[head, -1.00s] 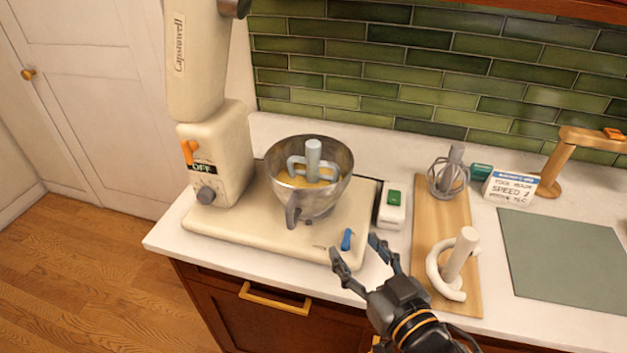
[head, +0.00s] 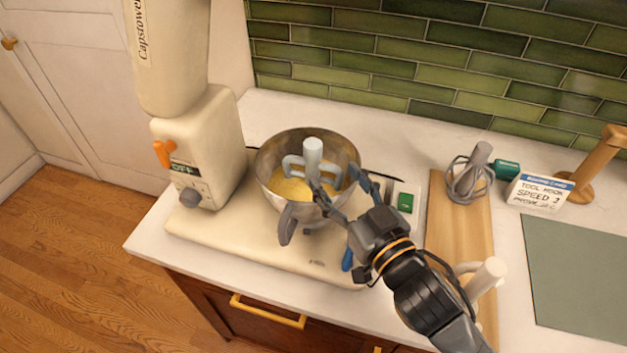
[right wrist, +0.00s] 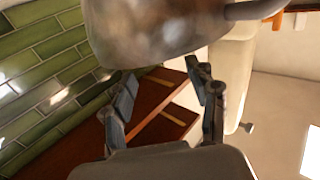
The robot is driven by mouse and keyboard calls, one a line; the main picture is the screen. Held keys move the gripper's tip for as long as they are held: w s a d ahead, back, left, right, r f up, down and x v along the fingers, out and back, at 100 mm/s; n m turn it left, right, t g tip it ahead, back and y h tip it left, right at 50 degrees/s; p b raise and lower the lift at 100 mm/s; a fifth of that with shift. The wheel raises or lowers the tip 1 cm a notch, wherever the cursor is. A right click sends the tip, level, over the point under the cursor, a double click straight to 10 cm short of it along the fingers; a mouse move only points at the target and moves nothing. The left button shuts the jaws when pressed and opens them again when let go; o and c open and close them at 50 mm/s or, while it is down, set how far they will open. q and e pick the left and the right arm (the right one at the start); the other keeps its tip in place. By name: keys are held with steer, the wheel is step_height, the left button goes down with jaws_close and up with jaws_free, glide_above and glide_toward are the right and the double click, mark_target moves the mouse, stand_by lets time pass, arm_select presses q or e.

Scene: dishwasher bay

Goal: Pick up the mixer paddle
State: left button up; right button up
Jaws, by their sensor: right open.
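The mixer paddle (head: 313,158) is pale blue-grey with a thick upright shaft and looped arms. It stands in the steel mixing bowl (head: 345,146), its lower part hidden in yellow batter (head: 290,190). My right gripper (head: 338,183) is open and empty at the bowl's right front side, its fingers pointing toward the paddle. One fingertip overlaps the paddle's lower right in the picture; I cannot tell whether they touch. In the right wrist view the open fingers (right wrist: 160,75) show below the bowl's blurred metal side (right wrist: 160,30). My left gripper is out of view.
The mixer (head: 215,140) stands left of the bowl, its head tilted up, its label reading OFF. A wooden board (head: 447,235) at right bears a whisk (head: 472,175) and a white hook (head: 488,275), partly behind my arm. A tool card (head: 540,194) stands beyond.

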mark_target(318, 149)
steer(key=x, duration=0.4)
steer(key=shift+w+r+p, duration=0.1)
steer(key=shift+w+p, duration=0.05)
steer(key=shift+p, duration=0.25)
steer(key=shift+w+a, duration=0.1)
steer(key=shift+w, duration=0.1)
steer(key=w+p, duration=0.1)
steer(key=w+a+r+p, duration=0.1)
steer(key=shift+w+a, duration=0.2)
steer(key=shift+w, duration=0.1)
steer(key=shift+x, duration=1)
steer(key=shift+w+f, duration=0.1)
steer(key=shift+f, duration=0.2)
steer(key=c, duration=0.6)
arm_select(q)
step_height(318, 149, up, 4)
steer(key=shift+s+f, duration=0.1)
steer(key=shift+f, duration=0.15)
arm_select(e)
jaws_close()
